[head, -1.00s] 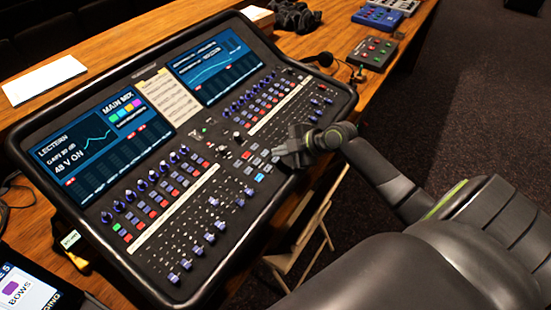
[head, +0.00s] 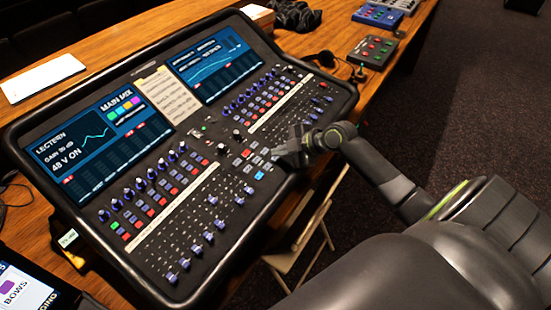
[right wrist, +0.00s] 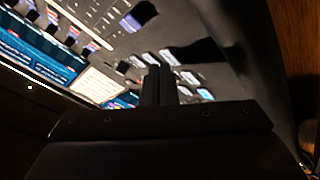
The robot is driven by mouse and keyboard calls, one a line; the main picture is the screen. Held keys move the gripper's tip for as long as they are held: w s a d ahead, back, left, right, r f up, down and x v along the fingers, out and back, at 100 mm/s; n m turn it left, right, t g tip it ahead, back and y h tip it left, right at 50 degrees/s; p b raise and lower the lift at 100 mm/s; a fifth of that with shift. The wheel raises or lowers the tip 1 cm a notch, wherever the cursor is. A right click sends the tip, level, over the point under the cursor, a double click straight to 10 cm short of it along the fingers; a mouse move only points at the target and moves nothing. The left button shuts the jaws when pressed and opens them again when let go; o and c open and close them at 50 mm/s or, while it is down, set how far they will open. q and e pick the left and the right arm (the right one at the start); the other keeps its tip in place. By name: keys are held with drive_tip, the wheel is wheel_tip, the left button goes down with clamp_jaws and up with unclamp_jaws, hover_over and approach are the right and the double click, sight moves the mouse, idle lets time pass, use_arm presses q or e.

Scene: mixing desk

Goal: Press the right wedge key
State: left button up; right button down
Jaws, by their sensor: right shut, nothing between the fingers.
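The mixing desk (head: 130,278) fills the middle of the head view, with two blue screens at its top. My right gripper (head: 277,154) is shut and empty at the right part of the desk, over a block of small grey and light-blue keys (head: 250,153). In the right wrist view the closed fingers (right wrist: 160,72) point at a row of small pale keys (right wrist: 168,57). I cannot tell which key is the right wedge key, as no labels are legible. I cannot tell whether the fingertips touch a key. My left gripper is not in view.
A paper note (head: 168,95) lies between the screens. Faders and knobs surround the keys. Boxes with coloured buttons (head: 372,51) stand on the wooden table at the upper right. A folding chair (head: 300,245) stands below the desk's right edge. A tablet (head: 25,290) is at the lower left.

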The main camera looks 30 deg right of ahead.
drive_tip(key=shift+f+b, duration=0.35)
drive_tip(key=shift+b, duration=0.05)
idle(0.7)
idle(0.3)
drive_tip(key=shift+r+p, duration=0.5)
drive_tip(key=shift+r, duration=0.25)
drive_tip(key=shift+s+d+r+p, duration=0.1)
drive_tip(key=shift+s+r+p, duration=0.05)
drive_tip(key=shift+r+p, duration=0.95)
drive_tip(key=shift+s+d+r+p, duration=0.15)
drive_tip(key=shift+r+p, duration=0.55)
drive_tip(key=shift+r, duration=0.75)
drive_tip(key=shift+a, duration=0.1)
drive_tip(key=shift+f, duration=0.1)
